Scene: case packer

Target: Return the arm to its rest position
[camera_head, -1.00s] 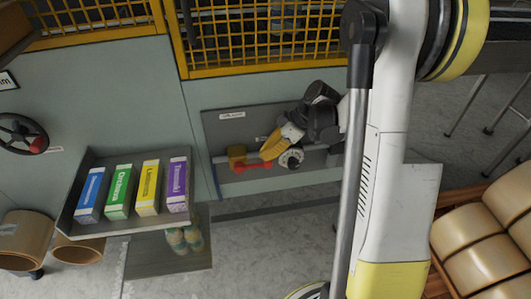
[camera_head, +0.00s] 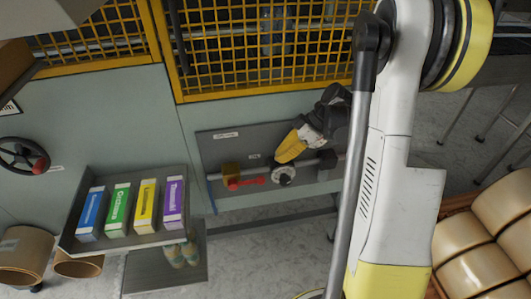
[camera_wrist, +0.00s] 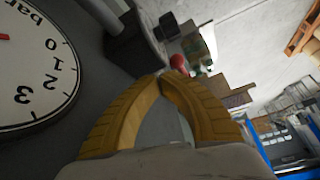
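My gripper (camera_head: 285,153) has yellow fingers. In the head view it hangs in front of the grey wall panel, just above a small round dial (camera_head: 284,176), with a visible gap. In the wrist view the two curved fingers of my gripper (camera_wrist: 160,78) meet at their tips, with nothing between them. My white arm crosses the right of the head view and hides part of the panel. A large white gauge face (camera_wrist: 35,75) marked "bar" fills the left of the wrist view, beside the fingers.
A grey tray (camera_head: 122,243) holds several coloured cartons. Yellow mesh (camera_head: 260,45) is above. Brown packs (camera_head: 475,270) lie at the lower right.

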